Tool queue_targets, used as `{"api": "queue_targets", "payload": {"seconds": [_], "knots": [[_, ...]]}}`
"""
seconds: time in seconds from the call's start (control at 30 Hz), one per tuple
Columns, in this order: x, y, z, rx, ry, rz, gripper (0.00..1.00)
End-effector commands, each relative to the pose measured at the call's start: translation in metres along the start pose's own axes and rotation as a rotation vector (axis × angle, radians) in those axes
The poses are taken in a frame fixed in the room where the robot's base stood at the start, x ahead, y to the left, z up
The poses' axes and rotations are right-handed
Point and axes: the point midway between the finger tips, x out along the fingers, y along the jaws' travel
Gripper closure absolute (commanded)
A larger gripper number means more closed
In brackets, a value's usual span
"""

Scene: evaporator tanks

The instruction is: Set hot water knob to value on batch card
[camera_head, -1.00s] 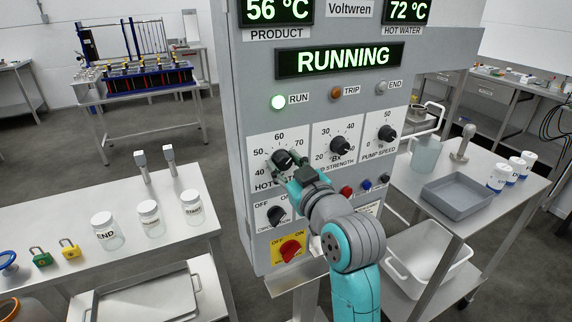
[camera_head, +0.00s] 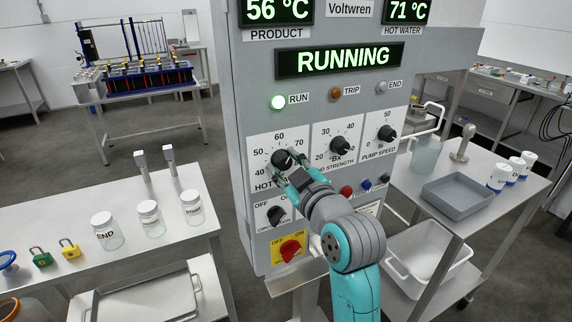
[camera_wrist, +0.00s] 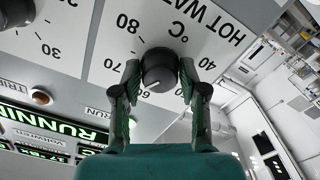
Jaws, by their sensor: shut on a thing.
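The black hot water knob (camera_head: 283,158) is at the upper left of the grey panel's knob row. Its printed scale shows 40, 50, 60 and 70 in the head view. My gripper (camera_head: 285,173) is at the knob, shut on it. In the wrist view, the knob (camera_wrist: 159,69) sits between the two fingers of my gripper (camera_wrist: 158,77). A pale mark on the knob points towards the 60 side, but the exact value is unclear. The hot water display (camera_head: 407,12) reads 71 °C. I cannot make out a batch card.
The strength knob (camera_head: 340,145) and pump speed knob (camera_head: 387,132) are to the right. The circulation knob (camera_head: 277,214) and red main switch (camera_head: 290,250) are below. A bench with jars (camera_head: 107,231) stands left; a trolley with a grey tray (camera_head: 458,192) stands right.

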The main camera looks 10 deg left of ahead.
Motion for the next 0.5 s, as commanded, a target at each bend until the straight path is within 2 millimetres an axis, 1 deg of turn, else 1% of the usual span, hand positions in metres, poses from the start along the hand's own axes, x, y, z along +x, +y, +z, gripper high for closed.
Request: {"api": "queue_targets", "payload": {"seconds": [0.07,0.1,0.17,0.5], "knots": [[0.0001,-0.0003,0.0005,0.000,-0.001,-0.001,0.92],[0.0001,-0.0003,0.0005,0.001,-0.001,-0.001,0.47],[0.0001,-0.0002,0.0005,0.001,-0.001,-0.001,0.32],[-0.0011,0.0000,0.0003,0.001,0.000,0.000,0.32]]}}
